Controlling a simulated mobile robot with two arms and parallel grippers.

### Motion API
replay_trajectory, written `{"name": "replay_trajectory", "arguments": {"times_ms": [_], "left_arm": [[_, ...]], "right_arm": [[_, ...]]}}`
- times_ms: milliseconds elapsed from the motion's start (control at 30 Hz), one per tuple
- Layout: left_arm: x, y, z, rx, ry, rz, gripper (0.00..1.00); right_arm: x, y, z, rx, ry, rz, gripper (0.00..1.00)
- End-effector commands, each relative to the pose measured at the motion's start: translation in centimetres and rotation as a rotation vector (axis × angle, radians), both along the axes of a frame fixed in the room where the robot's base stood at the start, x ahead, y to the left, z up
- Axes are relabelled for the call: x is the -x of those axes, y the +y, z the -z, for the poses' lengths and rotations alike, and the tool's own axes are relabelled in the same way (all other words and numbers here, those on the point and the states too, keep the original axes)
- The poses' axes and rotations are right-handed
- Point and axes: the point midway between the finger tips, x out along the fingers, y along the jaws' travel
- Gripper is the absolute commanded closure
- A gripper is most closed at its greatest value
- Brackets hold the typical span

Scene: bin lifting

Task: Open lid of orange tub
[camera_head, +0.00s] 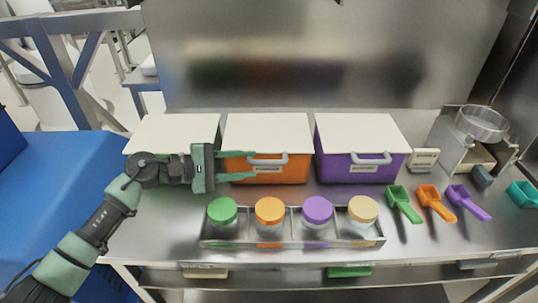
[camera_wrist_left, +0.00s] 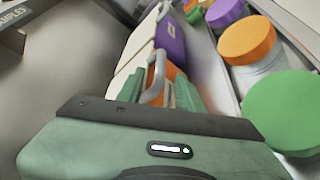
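The orange tub (camera_head: 300,172) stands between two other tubs, with its white lid (camera_head: 268,130) shut on top. A grey handle (camera_head: 285,160) sits on its front, at the lid's edge. My left gripper (camera_head: 254,165) reaches in from the left in front of the orange tub, its fingers pointing right toward the handle. It is open. In the left wrist view the handle (camera_wrist_left: 158,72) shows ahead of and between the two green fingers (camera_wrist_left: 160,92), and I see no grip on it. Much of the tub is hidden there by the gripper. My right gripper is not in view.
A purple tub (camera_head: 340,172) stands on the right; another white-lidded tub (camera_head: 175,128) is on the left, partly behind my arm. A metal tray (camera_head: 295,240) with several lidded jars lies close in front. Coloured scoops (camera_head: 436,203) lie right. A steel wall is behind.

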Motion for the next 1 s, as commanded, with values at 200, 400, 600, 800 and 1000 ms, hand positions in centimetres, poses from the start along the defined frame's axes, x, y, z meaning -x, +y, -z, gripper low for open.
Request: {"name": "replay_trajectory", "arguments": {"times_ms": [200,400,600,800,1000], "left_arm": [[-1.1,-3.6,0.3,0.003,0.001,0.003,0.64],[-1.9,-5.6,1.0,0.002,0.001,0.001,0.64],[-2.0,-6.1,1.3,-0.001,-0.001,0.002,0.64],[-2.0,-6.1,1.3,0.000,-0.001,0.002,0.78],[-2.0,-6.0,1.3,0.001,-0.001,0.002,1.00]], "right_arm": [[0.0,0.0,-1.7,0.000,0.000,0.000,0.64],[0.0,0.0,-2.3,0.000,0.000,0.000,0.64],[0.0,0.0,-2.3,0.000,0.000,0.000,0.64],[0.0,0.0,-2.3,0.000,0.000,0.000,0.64],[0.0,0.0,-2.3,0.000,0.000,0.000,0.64]]}}
